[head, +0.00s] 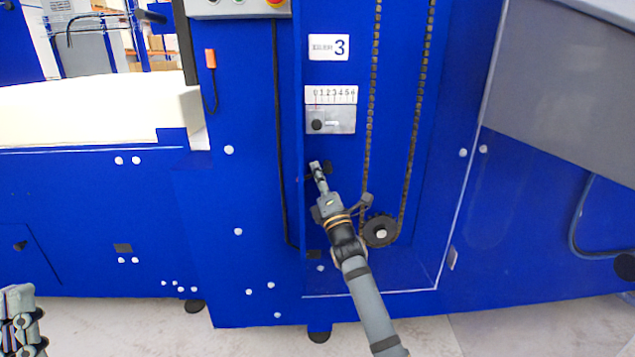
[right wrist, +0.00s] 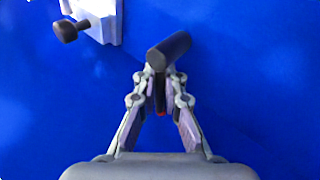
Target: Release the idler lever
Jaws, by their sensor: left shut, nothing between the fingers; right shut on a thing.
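The idler lever shows in the right wrist view as a short dark rounded handle (right wrist: 168,52) against the blue panel. My right gripper (right wrist: 161,88) is shut on it, with the handle's end sticking out beyond the fingertips. In the head view my right gripper (head: 317,168) is at the blue recess, below the scale plate, and its fingers hide most of the lever. My left gripper (head: 20,318) is shut and empty at the lower left edge, far from the lever.
A numbered scale plate (head: 331,95) sits above a grey plate (head: 343,119) with a dark knob. Two chains (head: 370,110) run down to a dark sprocket (head: 380,231), close to the right of my right arm. White foam (head: 90,115) lies at the left.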

